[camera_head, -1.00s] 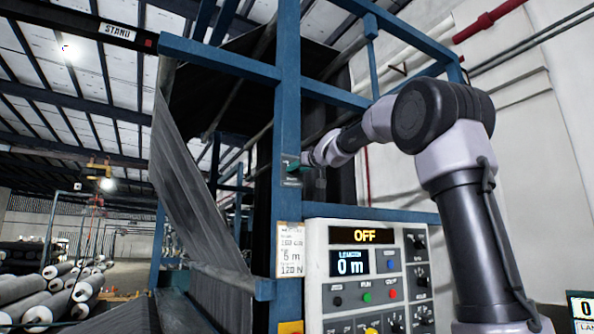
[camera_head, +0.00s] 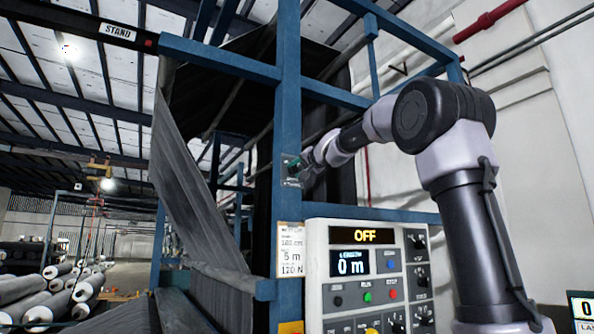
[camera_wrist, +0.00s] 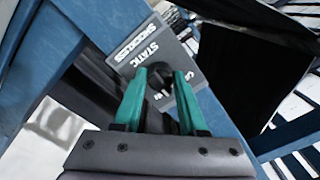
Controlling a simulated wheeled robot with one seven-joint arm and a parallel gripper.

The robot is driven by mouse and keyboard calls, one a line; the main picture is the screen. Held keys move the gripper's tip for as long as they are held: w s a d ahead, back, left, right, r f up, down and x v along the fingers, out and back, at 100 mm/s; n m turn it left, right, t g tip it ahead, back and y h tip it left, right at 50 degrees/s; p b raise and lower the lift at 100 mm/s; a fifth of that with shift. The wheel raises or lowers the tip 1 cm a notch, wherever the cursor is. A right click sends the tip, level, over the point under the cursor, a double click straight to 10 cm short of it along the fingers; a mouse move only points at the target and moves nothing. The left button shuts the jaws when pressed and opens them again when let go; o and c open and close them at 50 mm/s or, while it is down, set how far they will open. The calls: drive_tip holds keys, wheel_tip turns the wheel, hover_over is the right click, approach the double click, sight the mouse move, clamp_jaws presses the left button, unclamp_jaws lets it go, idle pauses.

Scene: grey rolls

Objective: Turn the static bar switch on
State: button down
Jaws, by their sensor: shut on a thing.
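The static bar switch is a grey plate (camera_wrist: 150,45) lettered "STATIC" and "SHOCKLESS", with a dark round knob (camera_wrist: 160,92) on it. In the head view the small plate (camera_head: 291,181) sits on the blue upright post. My gripper (camera_wrist: 165,76) has green fingers, one on each side of the knob, and is shut on it. The plate looks tilted in the wrist view. The knob's pointer and most of the position marks are hidden or too small to read. In the head view my gripper (camera_head: 296,163) is at the plate.
A control panel (camera_head: 322,260) below right shows "OFF" and "0 m", with several buttons and knobs. Dark fabric (camera_head: 195,185) hangs left of the blue post (camera_head: 288,110). Grey rolls (camera_head: 45,295) lie stacked far left. A white wall stands right.

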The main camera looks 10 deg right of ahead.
drive_tip(key=m, duration=0.4)
drive_tip(key=shift+m, duration=0.4)
drive_tip(key=m, duration=0.4)
drive_tip(key=shift+m, duration=0.3)
drive_tip(key=shift+c, duration=2.3)
unclamp_jaws()
drive_tip(key=v, duration=1)
drive_tip(key=shift+s, duration=0.4)
